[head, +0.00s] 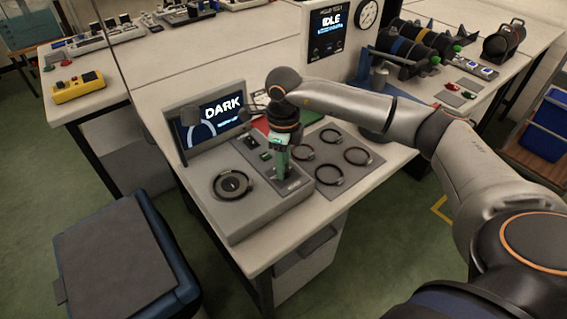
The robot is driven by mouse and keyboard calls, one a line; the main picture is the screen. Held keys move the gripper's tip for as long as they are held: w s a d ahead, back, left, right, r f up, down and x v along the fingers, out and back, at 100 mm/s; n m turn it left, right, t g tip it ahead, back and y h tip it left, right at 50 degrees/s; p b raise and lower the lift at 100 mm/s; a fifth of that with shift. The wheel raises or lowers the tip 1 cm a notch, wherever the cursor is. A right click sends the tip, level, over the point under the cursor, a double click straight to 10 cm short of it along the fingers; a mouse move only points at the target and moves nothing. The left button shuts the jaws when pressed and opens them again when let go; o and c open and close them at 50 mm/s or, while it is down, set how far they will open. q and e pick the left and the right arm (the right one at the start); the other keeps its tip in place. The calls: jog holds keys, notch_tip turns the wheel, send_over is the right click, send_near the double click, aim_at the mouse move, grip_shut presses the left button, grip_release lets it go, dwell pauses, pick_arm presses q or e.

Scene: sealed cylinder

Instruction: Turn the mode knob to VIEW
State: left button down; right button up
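A grey console (255,218) stands on the white table, with a tilted screen (212,122) at its back reading "DARK". A round dark dial (232,185) sits on the console's left part. To its right is a dark control panel (297,184) with small controls. My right gripper (279,176) points down over this panel, its green-tinted fingers low at the panel's surface. I cannot make out the mode knob; the gripper covers the middle of the panel. Whether the fingers are open or shut on something is not clear. My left gripper is not in view.
A grey mat with several dark rings (329,174) lies right of the console, under my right arm. A second screen (327,32) reads "IDLE". A yellow box (78,87) is on the left table.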

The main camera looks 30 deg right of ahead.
jog(key=o, duration=0.4)
notch_tip(320, 180, up, 13)
jog(key=shift+f, duration=0.2)
dwell(0.3)
dwell(0.4)
